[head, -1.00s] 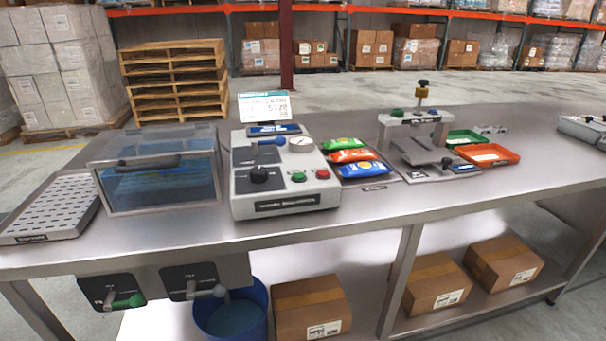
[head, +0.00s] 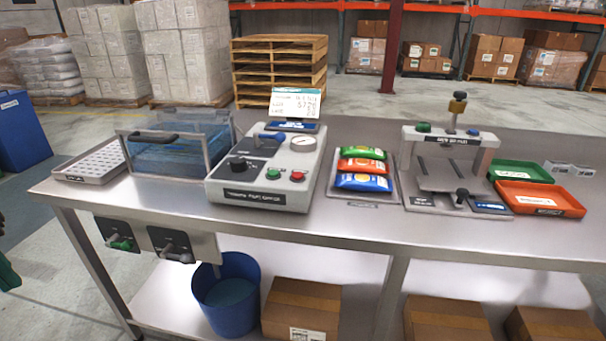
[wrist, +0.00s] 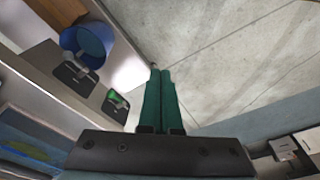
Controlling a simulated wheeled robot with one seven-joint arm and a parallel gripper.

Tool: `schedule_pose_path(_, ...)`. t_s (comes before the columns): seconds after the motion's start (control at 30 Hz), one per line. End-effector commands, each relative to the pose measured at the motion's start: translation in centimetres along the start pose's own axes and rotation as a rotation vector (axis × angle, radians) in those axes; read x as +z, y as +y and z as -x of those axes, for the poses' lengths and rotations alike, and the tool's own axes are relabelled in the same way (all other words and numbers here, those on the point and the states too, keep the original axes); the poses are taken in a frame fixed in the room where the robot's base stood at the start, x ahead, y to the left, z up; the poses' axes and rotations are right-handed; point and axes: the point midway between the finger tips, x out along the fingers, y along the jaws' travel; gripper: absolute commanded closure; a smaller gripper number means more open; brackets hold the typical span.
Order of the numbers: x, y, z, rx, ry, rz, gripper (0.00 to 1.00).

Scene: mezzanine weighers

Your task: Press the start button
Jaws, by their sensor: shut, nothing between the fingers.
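A grey control box (head: 262,205) stands on the steel bench, left of centre in the head view. On its sloped top are a green button (head: 269,174) and a red button (head: 298,176), a black knob, a blue-handled lever and a round gauge. Another green button (head: 424,127) sits on the grey press frame (head: 486,150) to the right. No label naming the start button can be read. My gripper (wrist: 160,72) shows in the wrist view, its two green fingers together and empty, pointing over the floor beside the bench, apart from the buttons.
A clear-lidded tank (head: 172,158) and a perforated tray (head: 92,164) stand at the bench's left end. Coloured packets (head: 362,167) and green and orange trays lie to the right. Two levers and a blue bucket (head: 228,290) are below the bench top.

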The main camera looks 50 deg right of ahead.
Motion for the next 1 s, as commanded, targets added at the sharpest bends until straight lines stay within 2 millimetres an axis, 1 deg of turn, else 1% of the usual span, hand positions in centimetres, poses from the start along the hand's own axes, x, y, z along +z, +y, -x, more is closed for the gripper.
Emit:
schedule_pose_path(0.4,-0.1,0.1,0.0,0.000,0.002,-0.001,1.00)
schedule_pose_path(0.47,-0.6,0.5,0.2,0.000,0.010,-0.009,1.00)
schedule_pose_path(0.57,-2.4,2.4,0.8,0.003,0.049,-0.042,1.00)
schedule_pose_path(0.67,-5.3,6.3,1.7,0.024,0.118,-0.093,1.00)
schedule_pose_path(0.7,-6.5,8.4,2.1,0.042,0.150,-0.115,1.00)
schedule_pose_path(0.77,-8.1,12.1,2.7,0.078,0.198,-0.150,1.00)
schedule_pose_path(0.8,-8.9,14.7,3.2,0.109,0.228,-0.171,1.00)
schedule_pose_path(0.87,-9.6,18.6,3.8,0.159,0.265,-0.200,1.00)
schedule_pose_path(0.9,-9.9,21.2,4.3,0.196,0.286,-0.219,1.00)
schedule_pose_path(0.97,-9.9,25.2,5.1,0.256,0.311,-0.246,1.00)
schedule_pose_path(1.0,-9.8,27.8,5.7,0.299,0.325,-0.262,1.00)
